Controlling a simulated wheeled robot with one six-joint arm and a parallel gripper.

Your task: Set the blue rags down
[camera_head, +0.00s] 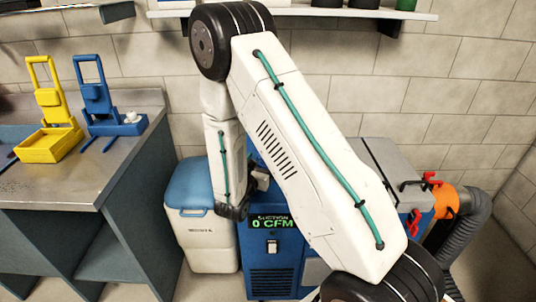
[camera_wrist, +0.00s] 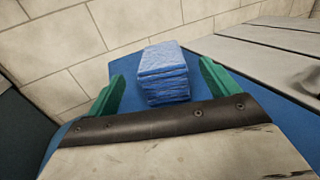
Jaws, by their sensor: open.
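The blue rags (camera_wrist: 163,74) are a neat folded stack on a flat blue surface (camera_wrist: 285,115) in the wrist view. My gripper (camera_wrist: 160,90) has its two green fingers spread wide, one on each side of the stack. Gaps show between the fingers and the rags, so it does not grip them. In the head view my own arm hides the rags and the gripper fingers.
A blue suction cabinet (camera_head: 272,272) reads 0 CFM. A white bin with a blue lid (camera_head: 192,187) stands left of it. A bench (camera_head: 110,165) holds a yellow stand (camera_head: 50,143) and a blue stand (camera_head: 100,100). An orange coupling (camera_head: 447,201) joins a grey hose (camera_head: 470,225) at right.

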